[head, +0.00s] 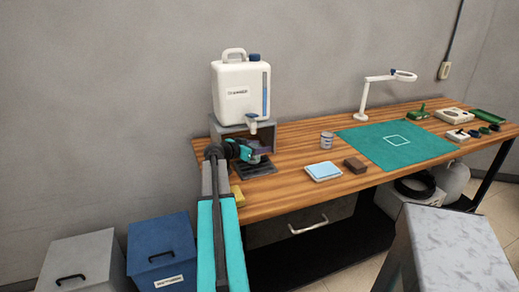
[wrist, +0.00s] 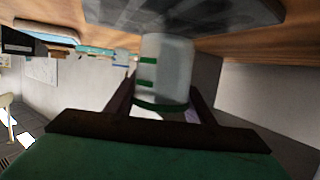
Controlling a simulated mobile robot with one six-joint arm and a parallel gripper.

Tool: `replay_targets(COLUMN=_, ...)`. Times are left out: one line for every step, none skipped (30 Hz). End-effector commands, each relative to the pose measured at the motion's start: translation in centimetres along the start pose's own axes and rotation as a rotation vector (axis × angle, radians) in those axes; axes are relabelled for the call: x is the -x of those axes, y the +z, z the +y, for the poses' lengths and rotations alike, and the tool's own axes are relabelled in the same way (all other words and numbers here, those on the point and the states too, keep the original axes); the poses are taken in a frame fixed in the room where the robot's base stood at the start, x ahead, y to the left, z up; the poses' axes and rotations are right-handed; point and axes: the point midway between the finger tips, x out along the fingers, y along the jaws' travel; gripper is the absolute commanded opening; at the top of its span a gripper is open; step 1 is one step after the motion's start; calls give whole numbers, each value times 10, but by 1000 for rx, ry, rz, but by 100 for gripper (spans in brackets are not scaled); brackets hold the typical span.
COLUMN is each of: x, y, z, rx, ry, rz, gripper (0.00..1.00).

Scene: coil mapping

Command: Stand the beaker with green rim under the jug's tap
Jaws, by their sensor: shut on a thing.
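The white jug (head: 240,92) stands on a grey stand (head: 228,132) at the table's left end, its tap (head: 252,127) facing front. My gripper (head: 258,150) is just below the tap, over a dark tray (head: 262,168). In the wrist view, the beaker with green rim (wrist: 166,70) is between my gripper's two fingers, which are shut on it. Its green rim (wrist: 160,107) is towards my palm and its far end meets the dark tray (wrist: 190,14) in the picture. I cannot tell whether they touch. In the head view my gripper mostly hides the beaker.
A small grey cup (head: 327,140), a blue-topped pad (head: 323,171) and a brown block (head: 355,166) stand right of the tray. A yellow sponge (head: 238,196) lies near the front left edge. A green mat (head: 402,146) and a lamp (head: 362,112) are farther right.

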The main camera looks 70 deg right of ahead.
Motion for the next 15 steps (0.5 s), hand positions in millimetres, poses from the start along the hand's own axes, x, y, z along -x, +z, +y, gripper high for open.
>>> replay_targets(x=-1, y=4, z=0, rx=2, ry=0, rz=-1, gripper=27)
replay_targets(x=-2, y=6, z=0, rx=2, ry=0, rz=-1, gripper=27)
replay_targets(x=-3, y=8, z=0, rx=2, ry=0, rz=0, gripper=27)
replay_targets(x=-3, y=10, z=0, rx=1, ry=0, rz=0, gripper=27)
replay_targets(x=-3, y=10, z=0, rx=1, ry=0, rz=0, gripper=27)
replay_targets(x=-4, y=11, z=0, rx=1, ry=0, rz=1, gripper=27)
replay_targets(x=-4, y=12, z=0, rx=0, ry=0, rz=1, gripper=27)
replay_targets(x=-4, y=12, z=0, rx=0, ry=0, rz=1, gripper=27)
replay_targets(x=-4, y=12, z=0, rx=0, ry=0, rz=1, gripper=27)
replay_targets(x=-4, y=12, z=0, rx=0, ry=0, rz=1, gripper=27)
replay_targets(x=-4, y=12, z=0, rx=0, ry=0, rz=1, gripper=27)
replay_targets(x=-4, y=12, z=0, rx=0, ry=0, rz=1, gripper=27)
replay_targets(x=-4, y=12, z=0, rx=0, ry=0, rz=1, gripper=27)
replay_targets(x=-4, y=12, z=0, rx=0, ry=0, rz=1, gripper=27)
replay_targets(x=-4, y=12, z=0, rx=0, ry=0, rz=1, gripper=27)
